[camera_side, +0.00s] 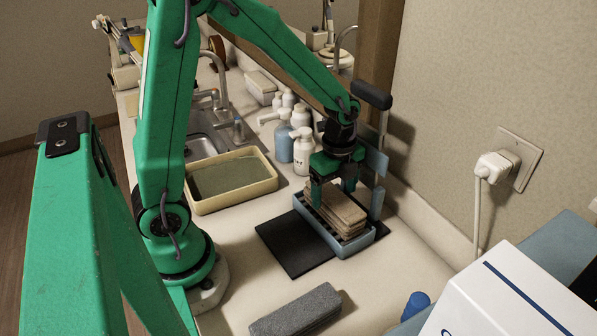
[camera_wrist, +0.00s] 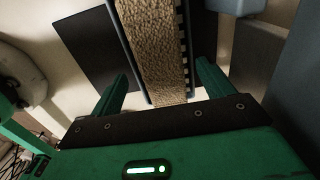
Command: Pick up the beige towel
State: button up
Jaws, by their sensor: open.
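The beige towel (camera_side: 340,212) lies folded in layers in a blue rack (camera_side: 345,250) with slotted sides. In the wrist view the towel (camera_wrist: 152,45) is a long, rough-textured strip running between the rack's dark edges. My gripper (camera_side: 333,190) points down over the towel with its jaws open. In the wrist view the two green fingers (camera_wrist: 162,70) stand apart, one to each side of the towel. I cannot tell whether either finger touches it. The green fingers cover part of the towel in the side view.
A black mat (camera_side: 297,250) lies under and beside the rack. Behind are white and blue bottles (camera_side: 303,150) and a beige tray (camera_side: 232,182). A grey folded towel (camera_side: 297,311) lies in front. A white box (camera_side: 510,300) stands front right, near the wall.

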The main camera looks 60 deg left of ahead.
aim_at(334, 197)
jog(key=shift+a+f, duration=0.1)
jog(key=shift+f, duration=1.8)
jog(key=c, duration=1.2)
jog(key=shift+r, duration=0.15)
jog(key=shift+r, duration=0.95)
notch_tip(334, 197, up, 2)
jog(key=shift+r, duration=0.1)
jog(key=s+d+r, duration=0.6)
jog(key=d, duration=0.4)
jog(key=shift+r, duration=0.3)
